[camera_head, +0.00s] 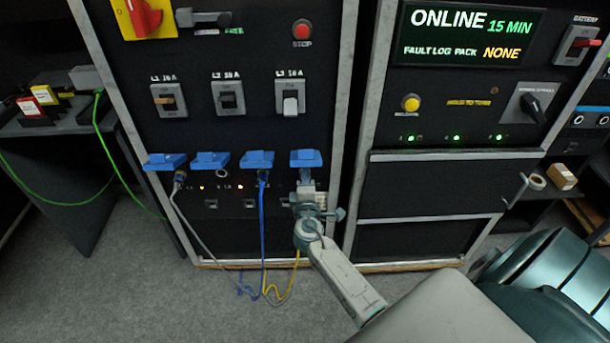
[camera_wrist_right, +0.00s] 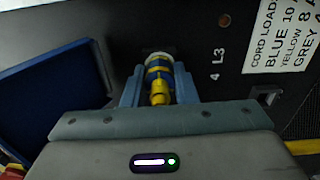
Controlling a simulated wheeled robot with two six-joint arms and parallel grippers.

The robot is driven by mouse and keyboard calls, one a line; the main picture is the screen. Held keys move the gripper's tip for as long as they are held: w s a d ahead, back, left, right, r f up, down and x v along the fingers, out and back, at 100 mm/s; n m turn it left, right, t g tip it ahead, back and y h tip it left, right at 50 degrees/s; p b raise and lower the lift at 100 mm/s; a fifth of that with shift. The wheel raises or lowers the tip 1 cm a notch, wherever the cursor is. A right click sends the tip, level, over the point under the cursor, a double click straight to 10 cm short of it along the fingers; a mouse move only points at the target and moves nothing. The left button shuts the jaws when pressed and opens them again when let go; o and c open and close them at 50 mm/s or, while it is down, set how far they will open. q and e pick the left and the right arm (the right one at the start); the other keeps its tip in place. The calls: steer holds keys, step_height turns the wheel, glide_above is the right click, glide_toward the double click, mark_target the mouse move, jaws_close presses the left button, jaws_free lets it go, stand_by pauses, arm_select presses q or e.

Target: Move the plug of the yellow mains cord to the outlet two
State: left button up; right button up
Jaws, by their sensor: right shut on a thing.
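The yellow mains cord (camera_head: 295,276) hangs below the rightmost outlet of the row. Its blue-and-yellow plug (camera_wrist_right: 158,82) sits between the fingers of my right gripper (camera_head: 307,190), which is shut on it. The plug points at the outlet marked 4, L3; I cannot tell whether it is fully seated. That outlet's blue lid (camera_head: 306,158) is raised above the gripper, which partly hides the outlet. Outlet two is second from left, under a blue lid (camera_head: 210,164), with no cord in it. My left gripper is not in view.
A grey cord (camera_head: 184,215) hangs from the first outlet, and a blue cord (camera_head: 262,225) from the third. The cords gather near the floor. Breaker switches (camera_head: 228,98) sit above the row. A cord-load label (camera_wrist_right: 279,35) is beside outlet four. A second cabinet (camera_head: 450,185) stands to the right.

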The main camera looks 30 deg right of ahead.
steer(key=shift+r+n+p, duration=0.15)
steer(key=shift+n+p, duration=0.2)
steer(key=shift+n, duration=0.95)
steer(key=shift+n+p, duration=0.45)
steer(key=shift+n, duration=0.95)
steer(key=shift+w+r+n+p, duration=0.1)
steer(key=shift+n+p, duration=0.5)
steer(key=shift+n, duration=0.8)
